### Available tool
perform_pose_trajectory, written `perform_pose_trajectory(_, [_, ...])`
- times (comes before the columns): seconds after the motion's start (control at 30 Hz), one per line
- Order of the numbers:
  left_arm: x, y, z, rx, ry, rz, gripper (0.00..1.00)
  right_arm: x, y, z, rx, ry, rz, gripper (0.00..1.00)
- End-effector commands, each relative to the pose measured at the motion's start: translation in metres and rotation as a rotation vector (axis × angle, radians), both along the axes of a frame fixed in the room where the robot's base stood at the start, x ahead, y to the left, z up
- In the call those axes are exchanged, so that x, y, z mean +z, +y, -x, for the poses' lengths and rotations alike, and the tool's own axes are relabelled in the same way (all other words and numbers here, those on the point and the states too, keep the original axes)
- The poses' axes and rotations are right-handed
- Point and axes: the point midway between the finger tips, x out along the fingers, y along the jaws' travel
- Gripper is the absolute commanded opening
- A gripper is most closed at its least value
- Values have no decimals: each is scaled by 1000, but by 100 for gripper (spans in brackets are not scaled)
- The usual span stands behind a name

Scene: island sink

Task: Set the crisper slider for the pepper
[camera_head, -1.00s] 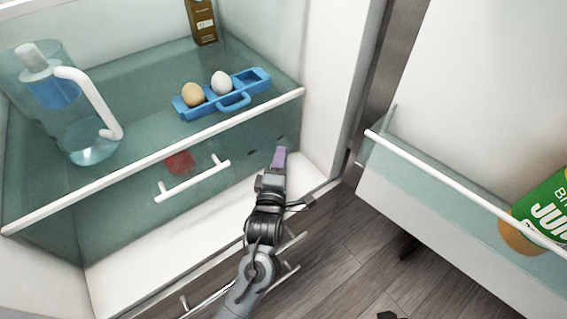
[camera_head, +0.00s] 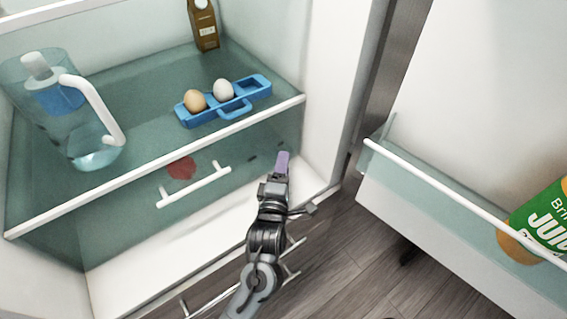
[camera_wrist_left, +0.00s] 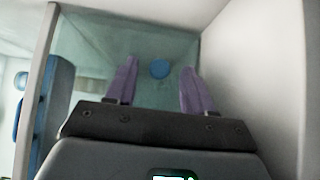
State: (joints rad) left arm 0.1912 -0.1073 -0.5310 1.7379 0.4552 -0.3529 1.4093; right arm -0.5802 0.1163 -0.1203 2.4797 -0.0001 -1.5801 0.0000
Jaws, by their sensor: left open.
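The crisper drawer (camera_head: 110,208) has a clear teal front with a white bar handle (camera_head: 194,187). A red shape, likely the pepper (camera_head: 181,168), shows blurred through that front. My left gripper (camera_head: 282,160), with purple fingers, is in front of the drawer's right end, right of the handle. In the left wrist view its two fingers are apart with nothing held. A round blue knob (camera_wrist_left: 160,68), which may be the slider, shows between the fingertips against the teal panel. I cannot tell whether the fingers touch the panel. Small dark marks show on the front near the gripper.
A blue egg tray (camera_head: 257,90) with two eggs, a clear pitcher (camera_head: 62,125) and a brown carton (camera_head: 204,25) stand on the shelf above. The fridge side wall (camera_head: 335,100) is close right of the gripper.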

Motion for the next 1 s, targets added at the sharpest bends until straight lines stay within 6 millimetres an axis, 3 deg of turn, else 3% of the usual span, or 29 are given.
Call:
perform_pose_trajectory(0.5, [1,9,79,-1,3,1,53,30,-1,0,4,-1,7,30])
perform_pose_trajectory(0.7, [1,10,93,-1,1,0,53,34,-2,0,4,-1,7,30])
perform_pose_trajectory(1.0, [0,10,96,-1,0,0,53,34,-1,0,3,-1,6,30])
